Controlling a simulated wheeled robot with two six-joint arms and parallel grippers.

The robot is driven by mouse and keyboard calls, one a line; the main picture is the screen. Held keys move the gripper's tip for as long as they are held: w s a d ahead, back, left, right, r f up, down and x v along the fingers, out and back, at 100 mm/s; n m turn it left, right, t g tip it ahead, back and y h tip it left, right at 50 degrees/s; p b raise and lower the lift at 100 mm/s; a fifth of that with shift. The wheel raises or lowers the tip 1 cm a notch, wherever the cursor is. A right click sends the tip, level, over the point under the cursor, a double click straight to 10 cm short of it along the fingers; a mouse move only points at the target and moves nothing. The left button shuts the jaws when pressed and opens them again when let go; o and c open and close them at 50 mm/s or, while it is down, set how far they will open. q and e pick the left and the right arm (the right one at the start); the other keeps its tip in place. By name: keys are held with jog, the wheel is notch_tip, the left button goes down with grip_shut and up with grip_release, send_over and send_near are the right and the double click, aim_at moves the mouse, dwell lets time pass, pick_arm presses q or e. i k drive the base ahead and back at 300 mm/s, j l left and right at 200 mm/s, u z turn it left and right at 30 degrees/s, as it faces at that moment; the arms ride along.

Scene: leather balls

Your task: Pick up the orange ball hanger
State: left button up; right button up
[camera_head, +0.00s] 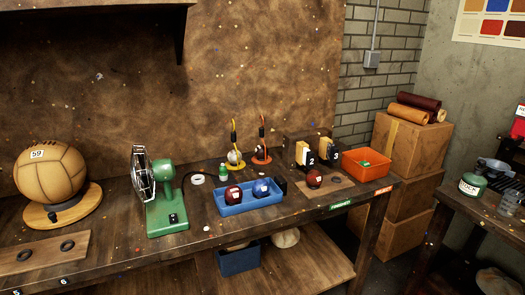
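The orange ball hanger (262,159) stands upright toward the back of the wooden workbench. It has a round orange base and a tall thin post with a dark part partway up. A similar yellow hanger (234,163) stands just to its left, with a pale ball-like thing at its foot. Neither of my grippers is in view.
A blue tray (252,205) with a dark red ball and a blue ball sits in front of the hangers. A green fan (167,212) and large tan ball (50,172) stand left. An orange bin (366,164) and boxed numbers stand right.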

aim_at(266, 161)
jog(key=i+l, duration=0.25)
jog(key=l, duration=0.15)
jog(key=i+l+u, duration=0.1)
jog(key=i+l, duration=0.15)
jog(key=l, duration=0.15)
jog(key=i+l, duration=0.25)
jog(key=l, duration=0.15)
jog(key=i+l+u, duration=0.1)
jog(key=i+l, duration=0.15)
jog(key=l, duration=0.15)
